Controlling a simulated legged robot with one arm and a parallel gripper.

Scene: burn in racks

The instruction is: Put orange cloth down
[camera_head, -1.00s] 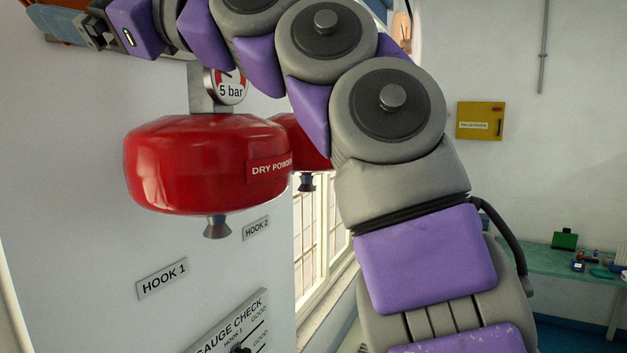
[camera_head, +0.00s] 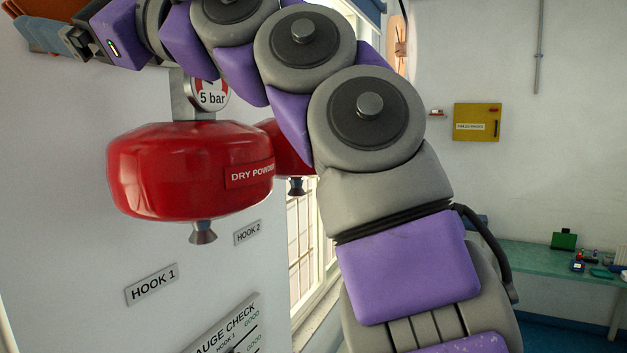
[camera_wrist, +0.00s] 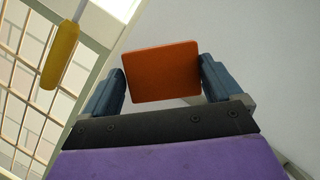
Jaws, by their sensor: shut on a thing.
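The orange cloth (camera_wrist: 162,72) looks like a flat, stiff orange square in the wrist view. It sits between the two blue-grey fingers of my gripper (camera_wrist: 160,85), which is shut on it. In the head view, my gripper (camera_head: 62,38) is at the top left corner, with part of the orange cloth (camera_head: 38,20) showing beyond the fingers and cut by the frame edge. The gripper is raised above and left of the red dry powder unit, near the white wall.
A HOOK 1 label (camera_head: 152,284) is on the wall. A yellow object (camera_wrist: 60,55) hangs near the window grid.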

